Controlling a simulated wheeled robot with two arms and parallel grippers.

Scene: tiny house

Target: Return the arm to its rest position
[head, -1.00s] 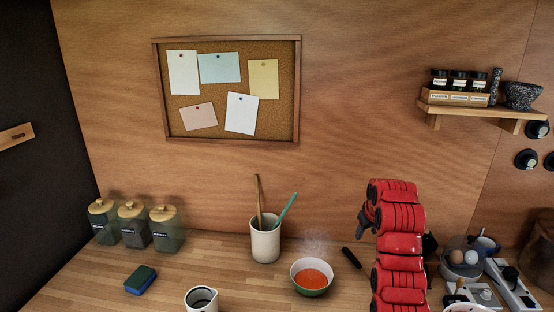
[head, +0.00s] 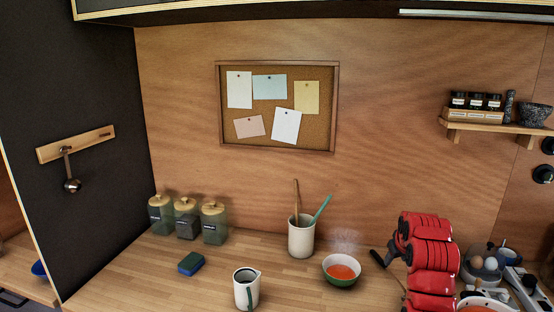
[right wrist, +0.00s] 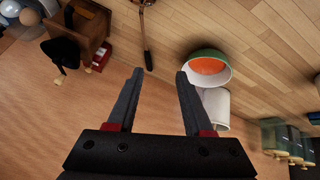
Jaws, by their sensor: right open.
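My red right arm (head: 428,262) rises at the lower right of the head view, above the counter. Its dark right gripper (head: 392,251) is small there and partly hidden by the arm. In the right wrist view the two fingers of the right gripper (right wrist: 160,74) are spread apart with nothing between them. A bowl of orange soup (head: 341,272) steams to the left of the arm; it also shows beyond the fingers in the right wrist view (right wrist: 208,68). My left gripper is not in view.
A utensil crock (head: 301,240), a white jug (head: 246,288), a sponge (head: 191,263) and glass jars (head: 214,225) stand on the counter (head: 140,272). A dark-handled utensil (head: 378,259) lies beside the arm. Eggs (head: 490,263) sit at right. A shelf (head: 490,127) hangs above.

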